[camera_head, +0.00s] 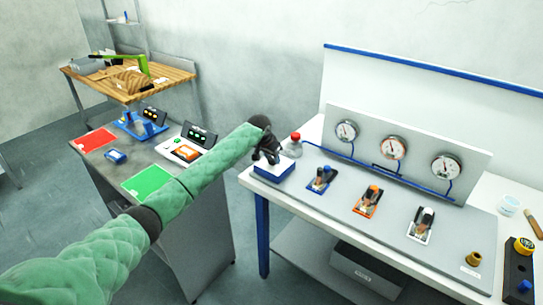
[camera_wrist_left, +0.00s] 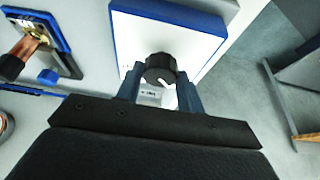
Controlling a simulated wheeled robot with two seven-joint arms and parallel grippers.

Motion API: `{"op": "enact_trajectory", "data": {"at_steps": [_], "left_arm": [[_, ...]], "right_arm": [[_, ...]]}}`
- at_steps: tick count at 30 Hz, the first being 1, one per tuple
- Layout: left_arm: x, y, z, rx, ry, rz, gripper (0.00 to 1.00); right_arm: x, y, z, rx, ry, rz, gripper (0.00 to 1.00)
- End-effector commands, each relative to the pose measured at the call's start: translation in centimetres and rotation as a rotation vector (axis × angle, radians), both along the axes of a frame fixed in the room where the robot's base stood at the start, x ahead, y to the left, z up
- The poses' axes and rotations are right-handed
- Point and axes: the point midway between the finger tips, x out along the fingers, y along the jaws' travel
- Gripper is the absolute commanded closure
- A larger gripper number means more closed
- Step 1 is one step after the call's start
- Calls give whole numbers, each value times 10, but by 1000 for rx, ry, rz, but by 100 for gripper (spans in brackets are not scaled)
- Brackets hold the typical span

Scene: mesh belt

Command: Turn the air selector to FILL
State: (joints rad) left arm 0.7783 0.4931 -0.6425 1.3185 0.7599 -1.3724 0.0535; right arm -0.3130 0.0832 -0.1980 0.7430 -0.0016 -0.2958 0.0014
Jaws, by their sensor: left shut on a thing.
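The air selector is a black round knob (camera_wrist_left: 160,69) with a white pointer mark, on a white-faced box with blue sides. The box (camera_head: 272,170) stands at the left end of the workbench in the head view. My left gripper (camera_wrist_left: 160,85) is shut on the knob, one finger on each side of it. In the head view my left gripper (camera_head: 268,154) is over the box and hides the knob. A small label (camera_wrist_left: 151,94) sits beside the knob, partly hidden; I cannot read it. My right gripper is not in view.
Blue, orange and white valve units (camera_head: 321,180) stand to the right, below three gauges (camera_head: 393,147). A grey table (camera_head: 170,215) with red and green mats is at the left, under my left arm.

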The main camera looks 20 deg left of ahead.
Motion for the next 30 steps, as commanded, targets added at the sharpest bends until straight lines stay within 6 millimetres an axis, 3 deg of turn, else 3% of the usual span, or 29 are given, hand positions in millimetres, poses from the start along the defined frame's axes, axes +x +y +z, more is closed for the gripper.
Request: {"op": "enact_trajectory", "data": {"at_steps": [16,17,20,30], "left_arm": [[2,0,3,-1,-5,26,85],[2,0,3,-1,-5,26,60],[1,0,3,0,-4,26,41],[0,0,2,0,-2,25,41]], "right_arm": [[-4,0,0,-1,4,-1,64],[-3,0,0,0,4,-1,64],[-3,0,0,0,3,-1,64],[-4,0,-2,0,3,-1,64]]}}
